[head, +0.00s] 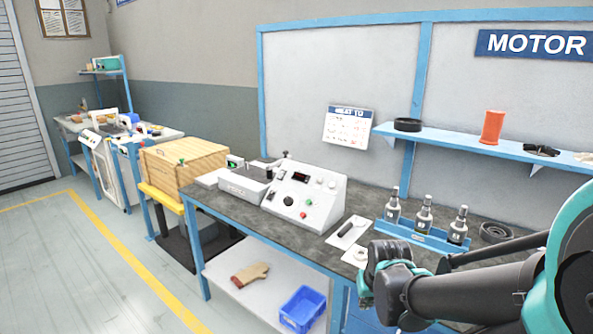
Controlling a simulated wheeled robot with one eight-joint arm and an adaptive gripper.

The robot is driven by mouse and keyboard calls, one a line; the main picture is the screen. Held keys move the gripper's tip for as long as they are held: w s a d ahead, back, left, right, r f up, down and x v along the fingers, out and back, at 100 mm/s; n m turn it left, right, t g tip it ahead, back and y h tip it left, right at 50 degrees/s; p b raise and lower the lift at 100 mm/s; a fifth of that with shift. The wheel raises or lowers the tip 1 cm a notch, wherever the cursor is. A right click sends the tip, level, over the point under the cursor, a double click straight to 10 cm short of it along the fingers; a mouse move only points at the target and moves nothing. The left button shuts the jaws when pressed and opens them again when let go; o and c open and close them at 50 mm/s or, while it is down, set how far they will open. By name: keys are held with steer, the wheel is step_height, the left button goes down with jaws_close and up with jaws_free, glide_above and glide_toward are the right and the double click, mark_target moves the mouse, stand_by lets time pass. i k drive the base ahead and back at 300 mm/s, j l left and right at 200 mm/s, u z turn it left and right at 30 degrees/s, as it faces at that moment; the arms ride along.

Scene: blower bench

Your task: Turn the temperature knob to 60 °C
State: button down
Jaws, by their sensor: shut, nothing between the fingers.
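A white control box (313,199) with a sloped front stands on the dark bench top, near the middle of the head view. A black round knob (288,201) sits low on its front. Its pointer and any scale marks are too small to read, so its setting cannot be told. A dark display (300,177) with a faint red readout is above it, also unreadable. My arm comes in from the lower right and ends in front of the bench, apart from the box. I see no gripper fingers.
A red button (304,215) is right of the knob. A grey metal unit (245,184) adjoins the box's left side. A white sheet with a black tool (346,230) lies to the right. A blue rack (424,235) holds several grey tool holders. A wooden crate (184,160) stands at left.

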mark_target(288, 200)
steer(key=u, duration=0.5)
steer(key=i+j+u, duration=0.1)
steer(key=u, duration=0.4)
steer(key=i+u, duration=0.15)
steer(key=u, duration=0.35)
steer(key=i, duration=0.2)
steer(key=l+u, duration=0.05)
